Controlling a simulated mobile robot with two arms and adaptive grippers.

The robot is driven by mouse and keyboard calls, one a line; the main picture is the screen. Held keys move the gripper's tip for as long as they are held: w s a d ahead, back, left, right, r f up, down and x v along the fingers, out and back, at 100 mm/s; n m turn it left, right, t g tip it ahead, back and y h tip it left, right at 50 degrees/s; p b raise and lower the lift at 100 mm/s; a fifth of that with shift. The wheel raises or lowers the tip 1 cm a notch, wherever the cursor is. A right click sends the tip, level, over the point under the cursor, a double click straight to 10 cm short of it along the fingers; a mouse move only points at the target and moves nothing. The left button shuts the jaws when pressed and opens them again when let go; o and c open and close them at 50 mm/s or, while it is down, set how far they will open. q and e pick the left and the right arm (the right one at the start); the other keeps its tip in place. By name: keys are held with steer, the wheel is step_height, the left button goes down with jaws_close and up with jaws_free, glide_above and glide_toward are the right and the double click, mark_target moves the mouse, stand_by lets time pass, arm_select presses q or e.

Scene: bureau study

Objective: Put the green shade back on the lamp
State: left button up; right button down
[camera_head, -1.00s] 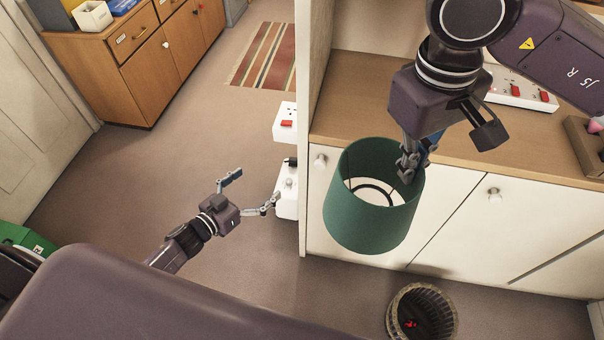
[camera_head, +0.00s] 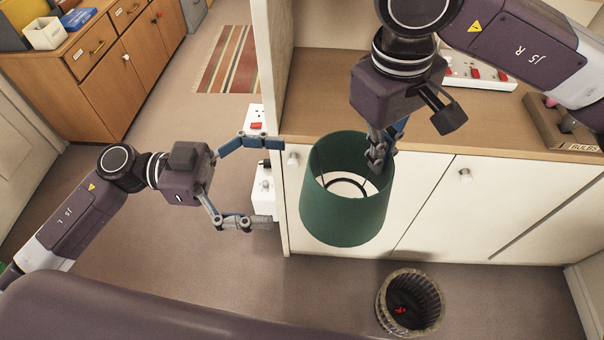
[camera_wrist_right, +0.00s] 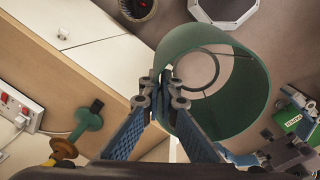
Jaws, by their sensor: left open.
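The green shade (camera_head: 335,215) is an open drum with a wire ring inside, held in the air in front of the white cupboard. My right gripper (camera_head: 377,158) is shut on its rim; the right wrist view also shows the shade (camera_wrist_right: 240,105) pinched between my fingertips (camera_wrist_right: 168,88). My left gripper (camera_head: 266,184) is open and empty, left of the shade and apart from it. A green stem-like piece with a dark end (camera_wrist_right: 88,120) stands on the desk in the right wrist view; I cannot tell for sure whether it is the lamp.
The wooden desk top (camera_head: 330,95) runs behind the shade. It bears a white socket strip (camera_head: 485,75) and a box marked BULBS (camera_head: 545,125). A wicker bin (camera_head: 410,302) stands on the floor below. A white socket unit (camera_head: 262,188) is behind my left fingers. Floor at left is open.

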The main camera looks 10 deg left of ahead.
arm_select(q)
steer(key=w+d, duration=0.1)
steer(key=d, duration=1.1)
steer(key=shift+c, duration=0.3)
steer(key=c, duration=0.9)
arm_select(e)
steer(key=c, duration=2.1)
jaws_free()
steer(key=shift+r, duration=0.1)
